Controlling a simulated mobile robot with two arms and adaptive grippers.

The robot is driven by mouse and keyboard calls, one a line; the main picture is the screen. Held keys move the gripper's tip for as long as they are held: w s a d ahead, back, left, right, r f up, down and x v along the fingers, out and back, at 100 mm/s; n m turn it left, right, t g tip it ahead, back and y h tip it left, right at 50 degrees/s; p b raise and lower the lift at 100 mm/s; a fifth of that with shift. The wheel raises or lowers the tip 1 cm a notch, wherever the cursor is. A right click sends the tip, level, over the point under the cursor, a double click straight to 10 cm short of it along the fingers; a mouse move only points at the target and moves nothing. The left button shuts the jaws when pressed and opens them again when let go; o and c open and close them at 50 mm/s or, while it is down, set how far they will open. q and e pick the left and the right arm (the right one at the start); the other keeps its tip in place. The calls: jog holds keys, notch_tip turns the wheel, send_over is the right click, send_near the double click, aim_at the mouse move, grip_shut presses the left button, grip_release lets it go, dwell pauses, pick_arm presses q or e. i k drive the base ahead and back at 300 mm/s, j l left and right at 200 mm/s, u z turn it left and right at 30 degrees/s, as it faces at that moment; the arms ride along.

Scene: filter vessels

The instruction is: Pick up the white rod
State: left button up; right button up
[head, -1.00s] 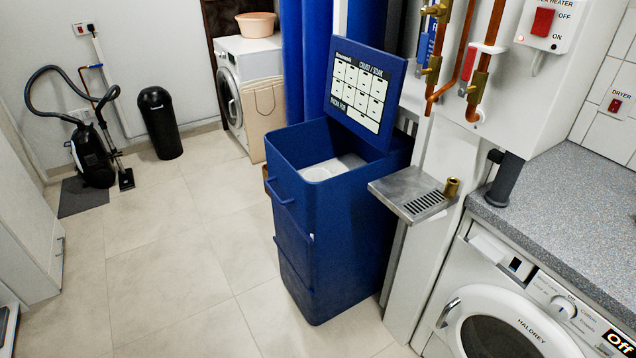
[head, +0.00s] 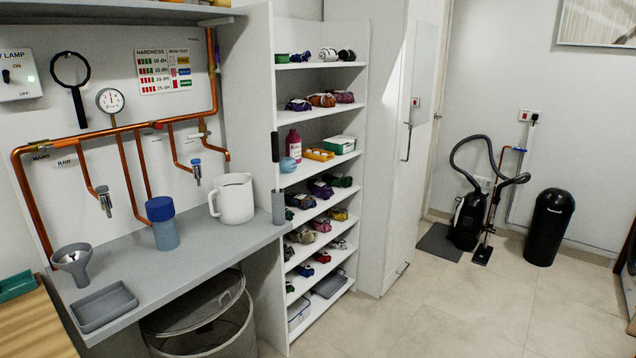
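I cannot make out a white rod in the head view. A black-handled upright tool (head: 275,147) stands in a grey holder (head: 278,207) at the right end of the grey counter (head: 215,257); its shaft is too small to tell its colour. A white jug (head: 233,199) and a blue-lidded vessel (head: 163,223) stand on the counter. A grey funnel (head: 72,262) and a shallow grey tray (head: 104,306) are at its left end. Neither of my grippers is in view.
Copper pipes with taps (head: 197,170) run along the wall above the counter. A bin (head: 205,320) stands below it. A vacuum cleaner (head: 468,218) and black bin (head: 549,228) stand farther back. The floor (head: 450,310) at right is clear.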

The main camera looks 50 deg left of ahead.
aim_at(274, 134)
jog(key=u, duration=1.75)
